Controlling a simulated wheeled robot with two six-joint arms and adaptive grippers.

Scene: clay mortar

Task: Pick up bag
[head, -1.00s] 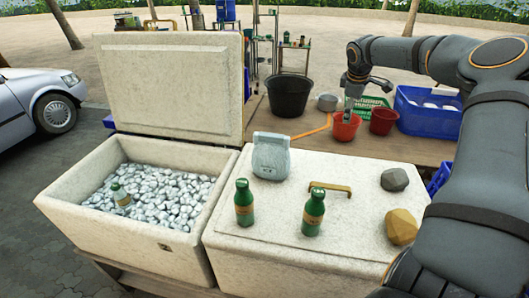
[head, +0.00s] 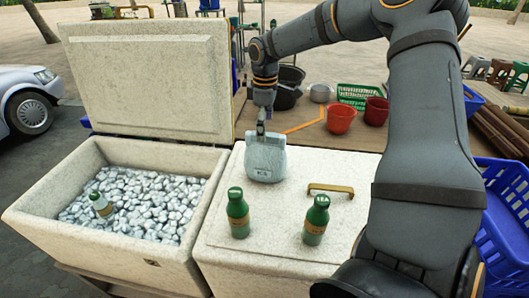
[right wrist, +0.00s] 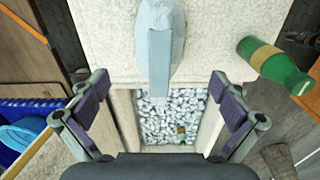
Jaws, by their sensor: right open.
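The bag (head: 265,163) is pale blue-grey with a raised handle part at its top. It stands upright on the closed lid (head: 270,222) of the right cooler box, near its back edge. My right gripper (head: 262,118) points down just over the top of the bag. In the right wrist view, the bag (right wrist: 159,65) lies ahead, centred between the two spread fingers of my right gripper (right wrist: 159,85), with space on both sides. The gripper is open and empty. My left gripper is not in view.
Two green bottles (head: 237,213) (head: 316,220) stand on the lid, in front of the bag. A brass handle (head: 330,189) is to its right. The open left box (head: 150,153) holds ice and one bottle. Red buckets (head: 341,119) stand on the table behind.

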